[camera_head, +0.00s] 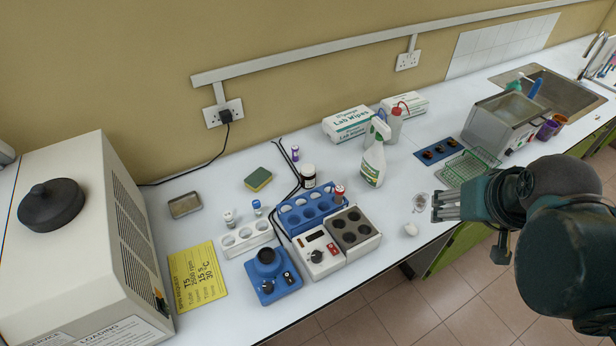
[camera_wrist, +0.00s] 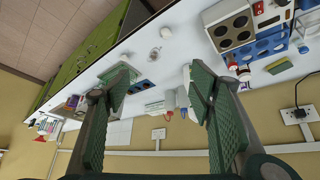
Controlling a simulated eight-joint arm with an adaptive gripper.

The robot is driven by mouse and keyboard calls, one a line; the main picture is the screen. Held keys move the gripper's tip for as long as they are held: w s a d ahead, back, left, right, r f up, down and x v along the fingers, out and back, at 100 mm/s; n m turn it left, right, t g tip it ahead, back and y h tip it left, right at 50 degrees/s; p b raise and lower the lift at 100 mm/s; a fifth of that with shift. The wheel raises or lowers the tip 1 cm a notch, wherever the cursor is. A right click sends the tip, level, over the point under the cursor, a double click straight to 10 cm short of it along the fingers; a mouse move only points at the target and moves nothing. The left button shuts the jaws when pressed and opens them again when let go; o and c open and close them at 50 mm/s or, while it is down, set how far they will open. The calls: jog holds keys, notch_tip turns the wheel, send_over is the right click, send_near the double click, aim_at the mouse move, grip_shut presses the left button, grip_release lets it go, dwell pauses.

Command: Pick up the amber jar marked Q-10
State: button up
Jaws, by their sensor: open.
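A small dark amber jar (camera_head: 308,178) with a pale lid stands upright on the white bench, behind the blue tube rack. Its marking is too small to read. My gripper (camera_head: 436,207) is at the right of the head view, over the front part of the bench, well to the right of the jar and apart from it. In the wrist view my gripper (camera_wrist: 160,84) shows its two green fingers spread wide with nothing between them. I cannot clearly pick out the jar in the wrist view.
The blue rack (camera_head: 291,222), grey heating block (camera_head: 352,258) and spray bottle (camera_head: 373,163) stand near the jar. A black cable (camera_head: 291,190) passes just left of it. A glass beaker (camera_head: 420,202) is beside my gripper. A blue tray (camera_head: 425,158) with dark round items lies behind.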

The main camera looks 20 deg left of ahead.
jog(key=w+a+n+g, duration=0.2)
jog(key=w+a+n, duration=0.2)
jog(key=w+a, duration=0.6)
jog(key=n+g+p, duration=0.1)
jog(key=n+g, duration=0.3)
jog(key=n, duration=0.5)
send_near(309, 168)
notch_tip(309, 168, down, 6)
jog(key=shift+w+f, duration=0.15)
jog(key=shift+a+f, duration=0.15)
jog(key=shift+f, duration=0.05)
jog(key=shift+f, duration=1.3)
